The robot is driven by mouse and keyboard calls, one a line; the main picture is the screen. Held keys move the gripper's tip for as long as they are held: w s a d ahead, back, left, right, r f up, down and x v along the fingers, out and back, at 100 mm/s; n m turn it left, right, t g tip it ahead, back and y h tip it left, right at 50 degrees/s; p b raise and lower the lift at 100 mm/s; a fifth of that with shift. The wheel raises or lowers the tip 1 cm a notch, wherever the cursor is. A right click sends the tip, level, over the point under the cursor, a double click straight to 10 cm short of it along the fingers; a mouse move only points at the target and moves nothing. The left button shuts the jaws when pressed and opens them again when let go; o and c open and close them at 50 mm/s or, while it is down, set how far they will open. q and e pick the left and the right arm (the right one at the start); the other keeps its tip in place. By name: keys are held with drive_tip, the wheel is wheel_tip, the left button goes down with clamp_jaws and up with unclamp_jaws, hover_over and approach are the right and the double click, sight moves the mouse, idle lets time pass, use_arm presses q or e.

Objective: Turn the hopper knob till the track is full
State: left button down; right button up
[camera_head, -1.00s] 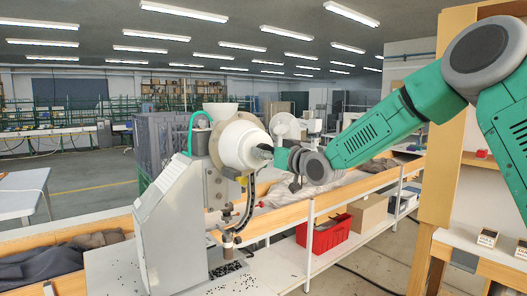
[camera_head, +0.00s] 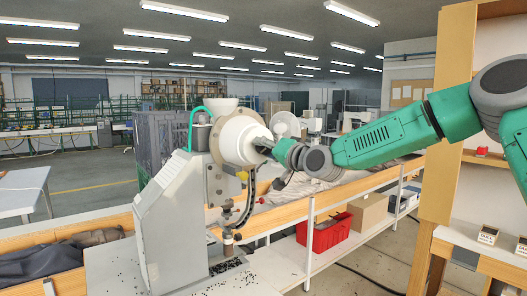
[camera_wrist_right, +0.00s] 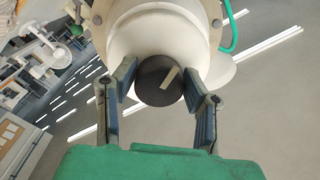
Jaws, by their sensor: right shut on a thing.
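The eyelet press (camera_head: 170,220) stands on the bench with a white rounded hopper (camera_head: 236,140) on its upper right side. The dark round hopper knob (camera_wrist_right: 155,88) has a pale stripe, tilted toward the upper right in the wrist view. My right gripper (camera_head: 266,146) is shut on the knob; in the wrist view its two fingers (camera_wrist_right: 157,78) sit on either side of it. The dark curved track (camera_head: 248,198) runs down from the hopper to the press head. How full it is cannot be made out. My left gripper is not in view.
Small dark pieces lie scattered on the bench top (camera_head: 262,278) and around the press base. A red bin (camera_head: 326,232) and a cardboard box (camera_head: 368,211) sit on the lower shelf at the right.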

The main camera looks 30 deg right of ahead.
drive_tip(key=shift+d, duration=0.15)
idle(0.3)
drive_tip(key=o, duration=1)
drive_tip(key=shift+c, duration=0.2)
drive_tip(key=shift+o, duration=0.9)
drive_tip(key=shift+d, duration=0.1)
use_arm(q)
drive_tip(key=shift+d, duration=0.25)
use_arm(e)
drive_tip(key=shift+d, duration=0.2)
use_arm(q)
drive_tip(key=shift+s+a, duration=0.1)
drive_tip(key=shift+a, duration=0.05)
use_arm(e)
drive_tip(key=s+d, duration=0.1)
drive_tip(key=s, duration=1.1)
drive_tip(key=shift+f, duration=0.25)
drive_tip(key=shift+w, duration=0.1)
